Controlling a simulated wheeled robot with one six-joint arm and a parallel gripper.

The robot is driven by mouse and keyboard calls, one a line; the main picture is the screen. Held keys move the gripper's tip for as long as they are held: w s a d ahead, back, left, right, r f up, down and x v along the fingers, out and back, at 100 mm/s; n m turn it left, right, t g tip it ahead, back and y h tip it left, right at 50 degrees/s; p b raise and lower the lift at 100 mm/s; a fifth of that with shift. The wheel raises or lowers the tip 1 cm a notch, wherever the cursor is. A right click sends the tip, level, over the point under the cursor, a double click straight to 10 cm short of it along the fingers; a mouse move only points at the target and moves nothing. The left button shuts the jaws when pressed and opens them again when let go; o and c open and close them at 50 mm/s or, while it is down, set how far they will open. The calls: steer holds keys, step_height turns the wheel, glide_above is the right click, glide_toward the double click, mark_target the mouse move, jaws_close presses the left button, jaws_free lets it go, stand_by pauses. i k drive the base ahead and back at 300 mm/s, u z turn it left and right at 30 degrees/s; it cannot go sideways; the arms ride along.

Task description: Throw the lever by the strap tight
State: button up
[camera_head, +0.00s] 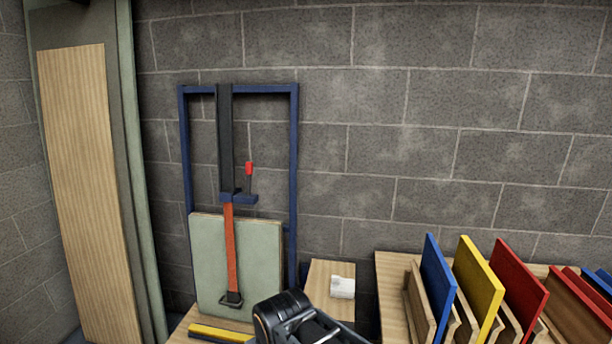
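An orange strap (231,250) runs straight down the front of a pale green panel (260,265) and ends at a black hook (231,299) near the panel's lower edge. Above it, a dark upright band (225,140) hangs from the top of a blue frame (294,180). A small blue bracket (239,198) sits where the dark band meets the strap. A lever with a red grip (249,168) stands up from the bracket's right side. My arm (285,320) shows at the bottom centre, below and right of the hook; my gripper's fingers cannot be made out.
A rack (392,290) holding blue, yellow, red and brown panels stands at the right. A white item (342,287) lies on a wooden surface (318,275). A yellow bar (220,334) lies below the green panel. Tall boards (80,180) lean at the left.

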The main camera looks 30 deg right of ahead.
mark_target(249, 167)
steer(key=z, duration=0.5)
steer(key=k, duration=1.3)
steer(key=u, duration=0.6)
steer(key=i, duration=0.8)
steer(key=u, duration=0.6)
steer(key=i, duration=0.85)
steer(key=z, duration=0.9)
steer(key=i, duration=0.85)
steer(key=z, duration=0.9)
